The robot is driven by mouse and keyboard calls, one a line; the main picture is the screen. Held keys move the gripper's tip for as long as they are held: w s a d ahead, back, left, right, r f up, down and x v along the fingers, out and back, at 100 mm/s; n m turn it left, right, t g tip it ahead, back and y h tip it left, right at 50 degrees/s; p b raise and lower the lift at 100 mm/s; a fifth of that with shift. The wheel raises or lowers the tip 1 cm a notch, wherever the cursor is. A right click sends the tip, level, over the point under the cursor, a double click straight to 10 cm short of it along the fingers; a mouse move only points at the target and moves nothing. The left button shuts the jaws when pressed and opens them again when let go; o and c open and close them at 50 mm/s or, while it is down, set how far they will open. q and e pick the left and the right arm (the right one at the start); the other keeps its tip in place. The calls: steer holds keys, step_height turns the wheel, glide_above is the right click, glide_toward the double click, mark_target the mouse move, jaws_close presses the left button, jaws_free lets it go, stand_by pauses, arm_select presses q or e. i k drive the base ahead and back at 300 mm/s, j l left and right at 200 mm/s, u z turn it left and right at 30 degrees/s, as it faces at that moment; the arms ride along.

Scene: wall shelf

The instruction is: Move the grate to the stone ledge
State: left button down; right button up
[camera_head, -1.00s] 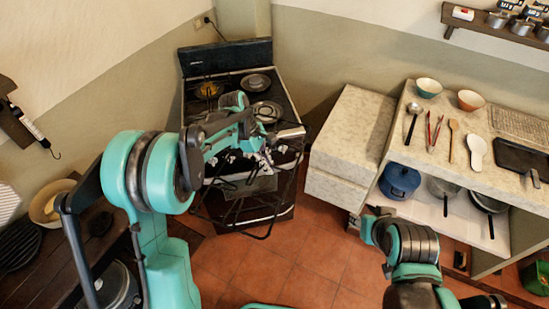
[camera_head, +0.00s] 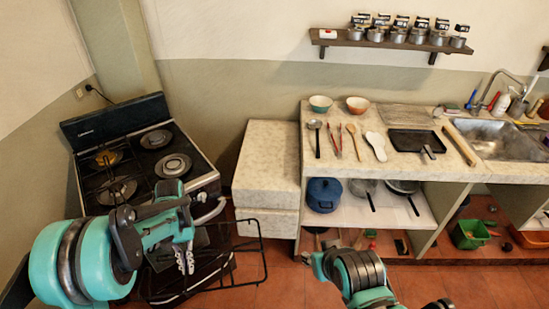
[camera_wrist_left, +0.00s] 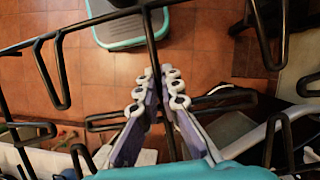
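The grate is a black wire frame (camera_head: 264,250), held in the air in front of the stove, its right end overlapping the lower front of the stone ledge in the head view. My left gripper (camera_head: 185,260) is shut on the grate. The left wrist view shows its fingertips (camera_wrist_left: 160,86) close together at a middle bar of the grate (camera_wrist_left: 151,42). The stone ledge (camera_head: 268,150) is a pale block between stove and counter, and its top is bare. My right arm shows at the bottom of the head view, but I cannot make out its gripper.
The black stove (camera_head: 135,155) stands left of the ledge. The stone counter (camera_head: 455,160) at right carries two bowls, utensils and a dark pan (camera_head: 410,141). A blue pot (camera_head: 323,194) sits on the shelf below. Red tile floor lies in front.

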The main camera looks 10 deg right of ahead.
mark_target(270, 152)
steer(key=l+z, duration=0.35)
steer(key=i+l+z, duration=0.1)
steer(key=z, duration=0.25)
steer(key=i+l+z, duration=0.15)
steer(key=z, duration=0.2)
steer(key=i+j, duration=0.2)
steer(key=i, duration=0.3)
steer(key=i+j, duration=0.2)
steer(key=i, duration=0.25)
steer(key=i+j, duration=0.2)
steer(key=i, duration=0.3)
